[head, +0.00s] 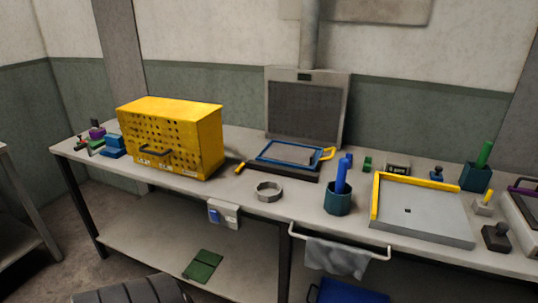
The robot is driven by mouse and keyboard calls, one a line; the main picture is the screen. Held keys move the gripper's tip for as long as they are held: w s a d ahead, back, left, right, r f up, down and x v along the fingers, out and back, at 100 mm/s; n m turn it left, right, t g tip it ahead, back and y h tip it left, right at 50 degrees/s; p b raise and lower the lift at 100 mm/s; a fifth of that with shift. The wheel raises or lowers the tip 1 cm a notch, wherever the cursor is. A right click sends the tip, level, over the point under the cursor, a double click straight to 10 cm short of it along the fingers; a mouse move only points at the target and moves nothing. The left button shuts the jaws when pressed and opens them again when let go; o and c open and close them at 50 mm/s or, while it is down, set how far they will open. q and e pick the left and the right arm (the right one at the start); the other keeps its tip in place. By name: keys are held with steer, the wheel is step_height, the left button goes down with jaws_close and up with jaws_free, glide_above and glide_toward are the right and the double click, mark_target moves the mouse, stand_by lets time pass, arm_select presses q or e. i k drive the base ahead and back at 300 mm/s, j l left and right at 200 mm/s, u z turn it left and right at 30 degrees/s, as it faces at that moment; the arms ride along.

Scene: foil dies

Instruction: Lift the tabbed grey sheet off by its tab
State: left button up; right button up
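A blue frame (262,156) with a yellow handle (327,154) at its right lies on a dark base on the workbench, in front of a grey filter panel. A flat grey sheet (293,154) shows inside the frame. I cannot make out a tab on it at this size. A wide grey plate (425,212) with a yellow L-shaped edge and a small dark square mark lies farther right; no clear tab shows there either. Neither of my grippers is in view.
A grey cloth (338,258) hangs on the front rail. Bare bench lies around the ring.

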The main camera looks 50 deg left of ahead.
mark_target(300, 156)
steer(key=u, duration=1.55)
steer(key=i+j+z, duration=0.1)
steer(key=z, duration=0.3)
steer(key=i+j+z, duration=0.15)
steer(key=z, duration=0.2)
steer(key=j+z, duration=0.2)
steer(key=z, duration=0.2)
steer(key=i+j+z, duration=0.15)
steer(key=z, duration=0.2)
